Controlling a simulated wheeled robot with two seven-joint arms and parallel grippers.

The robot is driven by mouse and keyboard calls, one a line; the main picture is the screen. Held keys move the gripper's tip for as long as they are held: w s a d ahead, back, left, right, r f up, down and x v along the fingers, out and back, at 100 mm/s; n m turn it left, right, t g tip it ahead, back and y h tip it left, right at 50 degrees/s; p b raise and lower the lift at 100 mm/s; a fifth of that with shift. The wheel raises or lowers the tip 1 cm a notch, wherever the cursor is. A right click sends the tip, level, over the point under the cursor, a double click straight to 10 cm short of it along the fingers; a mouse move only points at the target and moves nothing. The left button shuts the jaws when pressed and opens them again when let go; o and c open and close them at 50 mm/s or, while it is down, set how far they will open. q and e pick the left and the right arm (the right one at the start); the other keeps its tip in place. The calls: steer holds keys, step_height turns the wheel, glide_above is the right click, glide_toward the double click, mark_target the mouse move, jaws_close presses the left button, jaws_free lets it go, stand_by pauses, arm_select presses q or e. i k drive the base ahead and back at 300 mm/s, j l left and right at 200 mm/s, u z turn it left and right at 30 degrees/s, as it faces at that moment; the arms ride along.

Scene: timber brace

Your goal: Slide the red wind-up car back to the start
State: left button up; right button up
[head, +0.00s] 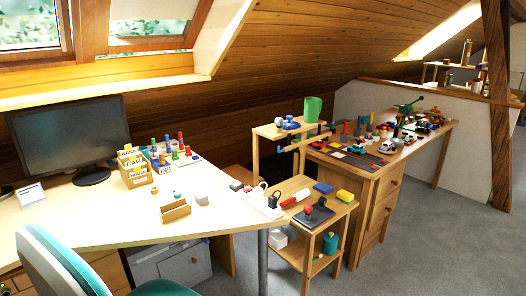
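I cannot pick out the red wind-up car with certainty in the head view. Several small toy vehicles stand on the wooden workbench (423,146) at the right, among them a teal and white one (357,149) and a white one (387,147). Dark flat strips (362,160) lie near the bench's front left edge, with small red items by them. These are too small to tell apart, and no start mark can be made out. Neither of my grippers is in view.
A pale desk (120,220) with a monitor (70,138) fills the left, with a teal chair (60,265) before it. A small wooden shelf stand (338,210) stands between desk and workbench. A timber post (498,110) rises at right. Grey floor (440,245) is clear at the lower right.

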mark_target(320, 144)
steer(key=i+l+u, duration=0.1)
steer(key=l, duration=0.25)
steer(key=i+l+u, duration=0.1)
steer(key=i+l, duration=0.15)
steer(key=i+l+u, duration=0.1)
steer(key=l, duration=0.35)
steer(key=i+l+u, duration=0.1)
steer(key=l, duration=0.3)
steer(key=i+l+u, duration=0.1)
steer(key=l, duration=0.25)
steer(key=i+l+u, duration=0.1)
steer(key=i+l, duration=0.25)
steer(key=i+l+u, duration=0.15)
steer(key=i+l, duration=0.2)
steer(key=i+l+u, duration=0.1)
steer(key=i+l, duration=0.2)
steer(key=l, duration=0.2)
steer(key=i+l+u, duration=0.1)
steer(key=i+l, duration=0.2)
steer(key=l, duration=0.2)
